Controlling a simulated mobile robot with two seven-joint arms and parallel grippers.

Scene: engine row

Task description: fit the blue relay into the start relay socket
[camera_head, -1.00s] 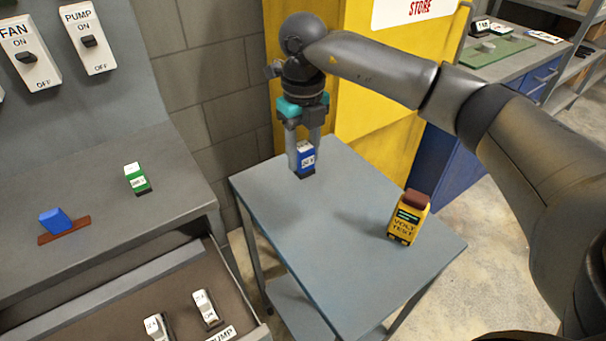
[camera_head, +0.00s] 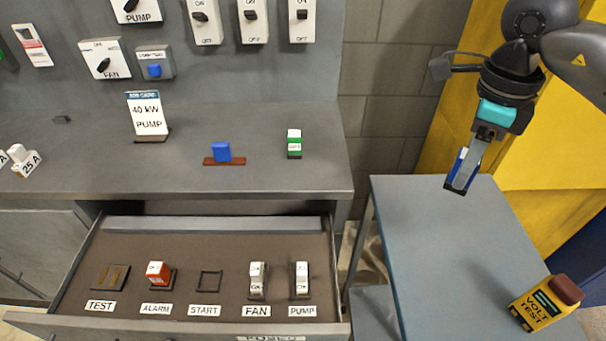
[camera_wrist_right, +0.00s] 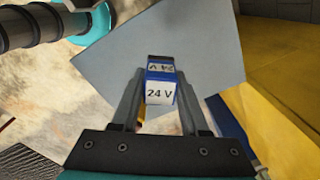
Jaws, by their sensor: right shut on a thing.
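My right gripper (camera_head: 470,165) is shut on the blue relay (camera_head: 459,169), held tilted in the air above the grey side table. In the right wrist view the relay (camera_wrist_right: 160,91) sits between the two fingers and shows a white "24 V" label. The start relay socket (camera_head: 209,281) is an empty dark square frame in the open drawer, behind the START label (camera_head: 204,310), between the ALARM and FAN places. My left gripper is not in view.
The open drawer (camera_head: 190,224) also holds a red relay (camera_head: 157,273) at ALARM and white relays at FAN (camera_head: 257,279) and PUMP (camera_head: 301,278). A green relay (camera_head: 294,144) and a blue block (camera_head: 221,152) stand on the bench. A yellow volt tester (camera_head: 545,304) is on the side table (camera_head: 425,240).

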